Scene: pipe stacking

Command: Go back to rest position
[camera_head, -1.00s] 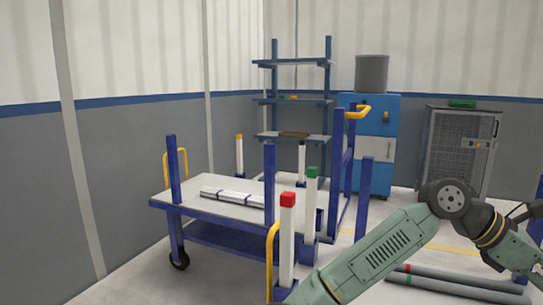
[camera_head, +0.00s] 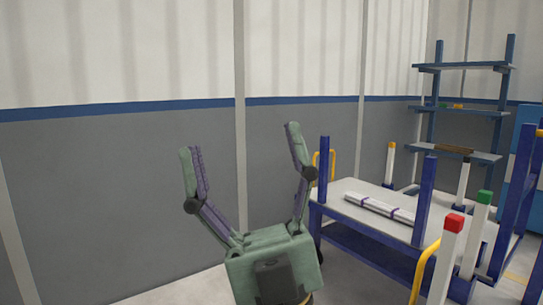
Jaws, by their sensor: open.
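My gripper (camera_head: 239,140) is in the left-centre of the head view, with its two green, purple-padded fingers spread wide and pointing up. Nothing is between them; only the grey and white wall shows behind. Silver pipes with purple bands (camera_head: 380,208) lie on the cart top, away from the gripper. The rest of my arm is below the frame.
Blue uprights, a yellow handle (camera_head: 424,268) and white posts with red (camera_head: 454,222) and green (camera_head: 483,197) caps stand at the right. A blue shelf rack (camera_head: 467,112) is behind. The space by the left wall looks clear.

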